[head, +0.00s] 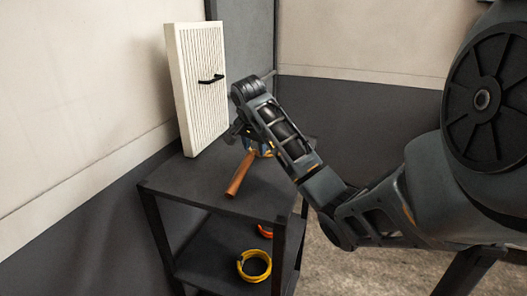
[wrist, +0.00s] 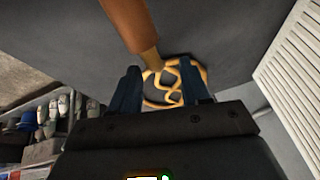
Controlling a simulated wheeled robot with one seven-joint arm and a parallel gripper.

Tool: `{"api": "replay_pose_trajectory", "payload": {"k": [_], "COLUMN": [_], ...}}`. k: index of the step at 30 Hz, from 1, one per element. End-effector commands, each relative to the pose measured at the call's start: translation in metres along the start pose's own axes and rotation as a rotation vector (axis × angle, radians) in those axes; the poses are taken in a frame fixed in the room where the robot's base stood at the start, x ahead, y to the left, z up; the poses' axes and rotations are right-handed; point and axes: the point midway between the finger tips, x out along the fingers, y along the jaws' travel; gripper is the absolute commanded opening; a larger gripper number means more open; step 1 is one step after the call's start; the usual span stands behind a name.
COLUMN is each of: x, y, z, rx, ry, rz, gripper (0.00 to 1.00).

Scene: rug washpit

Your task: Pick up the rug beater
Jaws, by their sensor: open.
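The rug beater lies on the dark top of a small shelf unit. Its brown handle (head: 241,174) points toward the front of the unit in the head view, and its head is mostly hidden behind my arm. In the wrist view the handle (wrist: 126,22) enters from the top, and the looped tan head (wrist: 163,82) shows between and beyond my fingers. My gripper (wrist: 163,74) is open, with one dark blue finger on each side of the looped head near the handle's end. I cannot tell whether the fingers touch it.
A white slatted panel with a black handle (head: 196,92) stands on the unit's top (head: 179,182) against the wall. A yellow ring (head: 254,278) and an orange ring (head: 265,231) are on the lower shelf. In the wrist view, shelves with several items (wrist: 42,125) show at lower left.

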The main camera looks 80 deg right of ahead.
Motion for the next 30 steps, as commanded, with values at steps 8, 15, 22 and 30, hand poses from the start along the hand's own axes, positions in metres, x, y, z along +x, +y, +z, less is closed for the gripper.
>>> {"api": "replay_pose_trajectory", "payload": {"k": [8, 15, 22, 30], "x": [0.034, 0.038, 0.037, 0.037], "y": [0.003, 0.003, 0.003, 0.003], "z": [-0.001, -0.001, 0.000, 0.000], "rx": [0.000, 0.000, -0.001, -0.001], "ry": [0.000, 0.000, 0.000, 0.000], "rz": [0.001, 0.000, 0.000, 0.000], "gripper": [0.47, 0.47, 0.28, 0.02]}}
